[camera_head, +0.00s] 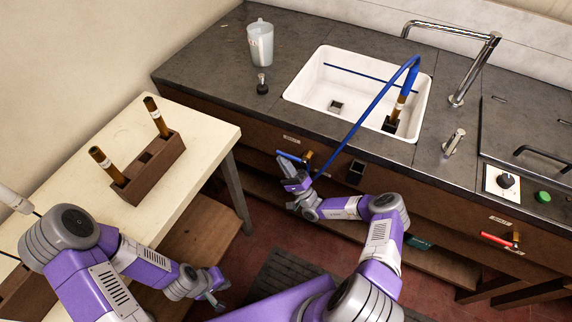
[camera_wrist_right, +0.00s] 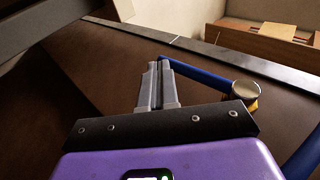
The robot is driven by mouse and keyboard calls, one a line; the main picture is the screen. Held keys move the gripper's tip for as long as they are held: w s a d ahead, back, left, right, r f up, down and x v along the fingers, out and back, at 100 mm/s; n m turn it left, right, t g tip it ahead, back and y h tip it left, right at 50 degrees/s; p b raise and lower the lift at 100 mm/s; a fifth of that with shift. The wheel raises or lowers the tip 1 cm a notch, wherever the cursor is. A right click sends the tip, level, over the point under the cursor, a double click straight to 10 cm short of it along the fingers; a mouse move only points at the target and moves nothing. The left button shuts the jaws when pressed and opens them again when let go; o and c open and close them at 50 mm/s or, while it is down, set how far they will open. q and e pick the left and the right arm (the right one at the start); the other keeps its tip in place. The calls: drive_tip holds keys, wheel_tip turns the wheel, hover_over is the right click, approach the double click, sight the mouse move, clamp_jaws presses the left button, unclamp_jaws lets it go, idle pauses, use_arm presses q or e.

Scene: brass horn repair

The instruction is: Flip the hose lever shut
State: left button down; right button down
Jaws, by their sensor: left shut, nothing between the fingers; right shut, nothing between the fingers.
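The blue hose lever (camera_head: 290,156) sits on a brass valve on the dark cabinet front below the sink. It points left from the valve, roughly along the front. In the right wrist view the lever (camera_wrist_right: 205,78) runs from behind my fingertips to the round valve knob (camera_wrist_right: 246,90). The blue hose (camera_head: 350,132) rises from the valve area into the sink. My right gripper (camera_head: 286,168) is shut and empty, its fingertips close beside the lever's free end; I cannot tell whether they touch. My left gripper (camera_head: 216,294) is shut and empty, low beside the bench.
A white sink (camera_head: 310,98) holds a brass horn part under the hose end. A red lever (camera_head: 495,239) is farther right on the cabinet front. A pale bench (camera_head: 205,130) with a wooden rack (camera_head: 150,172) stands left. A jug (camera_head: 260,44) stands on the counter.

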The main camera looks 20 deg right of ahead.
drive_tip(key=shift+w+a+r, duration=0.1)
drive_tip(key=shift+r, duration=0.1)
idle(0.5)
drive_tip(key=v, duration=0.7)
drive_tip(key=shift+s+f, duration=0.2)
drive_tip(key=shift+f, duration=0.1)
